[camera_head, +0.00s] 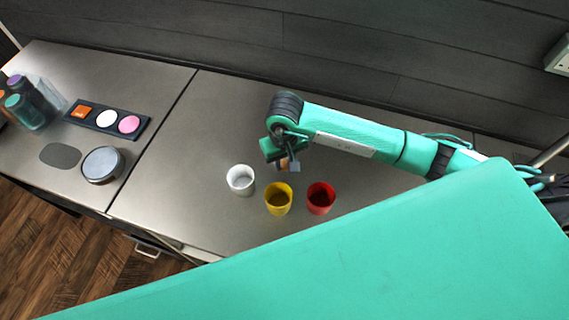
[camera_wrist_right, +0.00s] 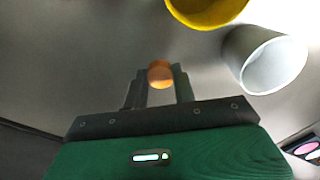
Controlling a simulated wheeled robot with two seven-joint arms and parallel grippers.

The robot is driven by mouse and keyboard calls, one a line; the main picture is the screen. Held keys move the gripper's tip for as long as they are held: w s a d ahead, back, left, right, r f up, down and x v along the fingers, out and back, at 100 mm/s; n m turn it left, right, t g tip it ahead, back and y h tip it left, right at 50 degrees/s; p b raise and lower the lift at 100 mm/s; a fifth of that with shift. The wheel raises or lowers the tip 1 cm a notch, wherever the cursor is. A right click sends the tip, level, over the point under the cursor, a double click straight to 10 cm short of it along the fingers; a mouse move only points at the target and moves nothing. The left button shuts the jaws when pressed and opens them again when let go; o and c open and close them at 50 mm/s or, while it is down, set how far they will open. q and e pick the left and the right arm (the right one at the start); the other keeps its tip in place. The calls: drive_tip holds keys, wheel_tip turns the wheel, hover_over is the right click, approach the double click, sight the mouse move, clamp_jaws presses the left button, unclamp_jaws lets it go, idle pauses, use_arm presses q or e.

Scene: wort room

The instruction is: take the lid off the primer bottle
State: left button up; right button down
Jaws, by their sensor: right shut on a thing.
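My right gripper (camera_head: 289,164) is above the counter, behind the white and yellow cups. It is shut on a small orange round thing (camera_wrist_right: 160,73), which shows between its fingers in the right wrist view. I cannot tell whether it is a lid. Several bottles (camera_head: 35,109) stand in a group at the far left of the head view, with purple and teal tops showing. I cannot tell which of them is the primer bottle. They are far from my right gripper. My left gripper is not in view.
A white cup (camera_head: 240,180), a yellow cup (camera_head: 278,199) and a red cup (camera_head: 321,198) stand in front of the right gripper.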

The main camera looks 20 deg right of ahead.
sight(284, 163)
wheel_tip(284, 163, down, 3)
drive_tip(key=shift+f+p, duration=0.1)
drive_tip(key=shift+p, duration=0.5)
drive_tip(key=shift+f, duration=0.3)
drive_tip(key=c, duration=1.1)
unclamp_jaws()
drive_tip(key=shift+r, duration=0.1)
drive_tip(key=shift+r, duration=0.15)
wheel_tip(284, 163, up, 10)
drive_tip(key=b, duration=0.5)
drive_tip(key=shift+r, duration=0.95)
